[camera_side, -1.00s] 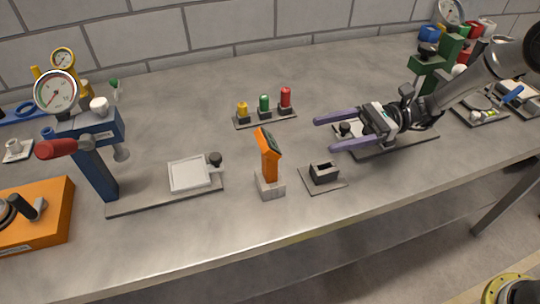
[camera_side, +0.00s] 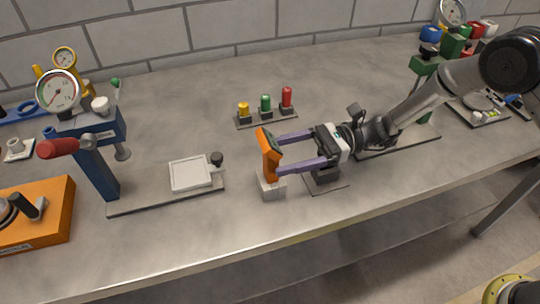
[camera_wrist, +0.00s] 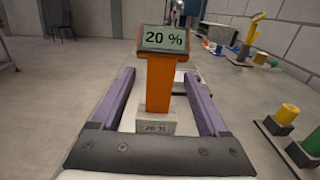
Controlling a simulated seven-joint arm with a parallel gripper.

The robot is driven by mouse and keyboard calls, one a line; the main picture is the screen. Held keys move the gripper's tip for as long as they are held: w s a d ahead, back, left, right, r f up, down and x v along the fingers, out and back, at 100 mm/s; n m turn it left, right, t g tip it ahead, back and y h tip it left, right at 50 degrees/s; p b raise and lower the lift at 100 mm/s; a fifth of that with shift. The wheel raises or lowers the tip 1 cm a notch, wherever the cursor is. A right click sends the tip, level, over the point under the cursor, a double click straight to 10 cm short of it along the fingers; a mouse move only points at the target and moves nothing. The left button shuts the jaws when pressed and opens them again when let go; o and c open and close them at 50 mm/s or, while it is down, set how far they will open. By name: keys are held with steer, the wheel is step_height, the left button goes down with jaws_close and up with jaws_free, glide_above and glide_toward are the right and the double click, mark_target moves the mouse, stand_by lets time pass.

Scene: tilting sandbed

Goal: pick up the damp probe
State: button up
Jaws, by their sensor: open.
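The damp probe (camera_side: 269,153) is an orange upright handle with a dark-framed display on top. It stands in a grey block (camera_side: 271,187) on the table. In the wrist view my gripper (camera_wrist: 160,78) has one finger on each side of the orange handle, with gaps visible. I see no finger closed on it.
A small dark holder on a plate (camera_side: 336,184) lies below my gripper. A rack (camera_side: 267,118) with yellow, green and red pieces stands behind the probe. A blue press with a gauge (camera_side: 100,165) and a white pad (camera_side: 190,174) are left. The table's front edge is close.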

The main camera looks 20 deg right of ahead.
mark_target(268, 158)
steer(key=shift+a, duration=1.6)
steer(key=c, duration=1.2)
jaws_close()
